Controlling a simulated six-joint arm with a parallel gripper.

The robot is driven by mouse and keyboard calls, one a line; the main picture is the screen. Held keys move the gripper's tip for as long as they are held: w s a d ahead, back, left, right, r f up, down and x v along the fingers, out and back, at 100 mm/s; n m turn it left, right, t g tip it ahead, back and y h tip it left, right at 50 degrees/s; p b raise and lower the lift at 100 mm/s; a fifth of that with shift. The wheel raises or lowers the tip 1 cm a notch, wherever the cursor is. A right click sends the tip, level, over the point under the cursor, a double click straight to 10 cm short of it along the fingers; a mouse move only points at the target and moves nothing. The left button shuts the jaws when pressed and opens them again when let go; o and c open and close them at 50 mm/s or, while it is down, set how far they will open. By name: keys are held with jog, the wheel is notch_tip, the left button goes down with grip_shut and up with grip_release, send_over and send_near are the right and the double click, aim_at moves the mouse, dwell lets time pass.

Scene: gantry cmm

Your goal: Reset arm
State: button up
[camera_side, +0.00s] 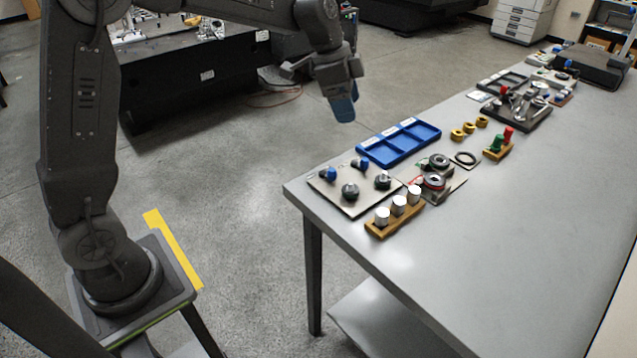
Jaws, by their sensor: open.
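My gripper (342,100) hangs in the air at the upper middle of the side view, with blue fingertips pointing down. It is over the floor, beyond the table's far left edge, and apart from everything on the table. I see nothing held in it, and the gap between its fingers is hard to make out from this angle. My arm rises from its stand at the left and bends over at the top toward the gripper.
A grey table (480,240) fills the right. On it are a blue compartment tray (399,144), a plate with knobs (352,190), a wooden block with white cylinders (395,219), yellow rings (469,128) and a dark fixture (517,108). The table's near right part is clear.

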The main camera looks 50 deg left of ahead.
jog(key=s+d+r+n+t+y, duration=0.1)
jog(key=s+r+n, duration=0.15)
jog(key=s, duration=0.45)
jog(key=s+d+r+n, duration=0.1)
jog(key=s+r+n, duration=0.15)
jog(key=s, duration=0.45)
jog(key=s+f+n+t+y, duration=0.1)
jog(key=s+n, duration=0.4)
jog(key=s, duration=0.8)
notch_tip(320, 180, down, 2)
jog(key=shift+s+a+f+t+y, duration=0.1)
jog(key=shift+s+a+t+y, duration=0.05)
jog(key=shift+a+t+y, duration=0.3)
